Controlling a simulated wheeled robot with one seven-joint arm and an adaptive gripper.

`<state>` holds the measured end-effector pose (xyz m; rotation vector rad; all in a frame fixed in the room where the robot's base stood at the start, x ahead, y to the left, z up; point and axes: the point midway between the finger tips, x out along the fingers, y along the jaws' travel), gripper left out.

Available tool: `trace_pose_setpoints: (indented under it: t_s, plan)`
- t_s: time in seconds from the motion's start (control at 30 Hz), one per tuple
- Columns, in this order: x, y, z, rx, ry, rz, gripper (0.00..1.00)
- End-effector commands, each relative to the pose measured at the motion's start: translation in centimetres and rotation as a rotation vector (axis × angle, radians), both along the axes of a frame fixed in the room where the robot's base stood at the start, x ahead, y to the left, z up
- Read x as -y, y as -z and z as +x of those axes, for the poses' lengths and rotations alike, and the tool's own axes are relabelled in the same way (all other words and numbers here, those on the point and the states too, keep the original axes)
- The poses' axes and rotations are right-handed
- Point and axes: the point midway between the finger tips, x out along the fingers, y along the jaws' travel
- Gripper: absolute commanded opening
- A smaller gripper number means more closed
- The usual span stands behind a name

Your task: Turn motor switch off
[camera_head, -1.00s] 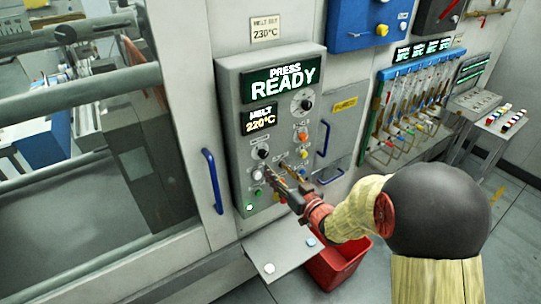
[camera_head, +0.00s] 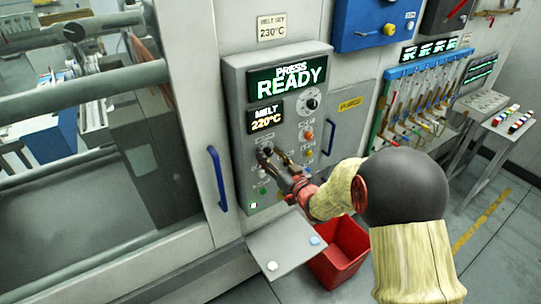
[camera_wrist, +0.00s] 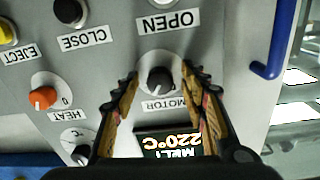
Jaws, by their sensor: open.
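The motor switch (camera_wrist: 160,82) is a dark round knob on a pale ring, above the upside-down MOTOR label in the wrist view. My gripper (camera_wrist: 160,92) is open, with one finger on each side of this knob. I cannot tell whether the fingers touch it. In the head view, my gripper (camera_head: 269,153) is at the left part of the grey control panel (camera_head: 237,130), and its fingers partly hide the motor switch. Which way the knob points is hard to read.
Near the motor switch are the orange HEAT knob (camera_wrist: 43,98), the black CLOSE button (camera_wrist: 70,12) and a pale OPEN button (camera_wrist: 160,3). A blue handle (camera_head: 217,180) stands left of the panel. A small shelf (camera_head: 287,248) and a red bin (camera_head: 342,252) are below.

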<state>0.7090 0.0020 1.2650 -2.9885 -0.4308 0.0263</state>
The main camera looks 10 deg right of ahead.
Motion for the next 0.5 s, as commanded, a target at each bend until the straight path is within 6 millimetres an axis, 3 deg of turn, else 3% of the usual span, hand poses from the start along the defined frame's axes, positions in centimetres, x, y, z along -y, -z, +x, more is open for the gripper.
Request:
trace_pose_setpoints:
  t_s: [0.5]
  plan:
    - [0.01,0.00,-0.03,0.000,0.000,0.000,0.17]
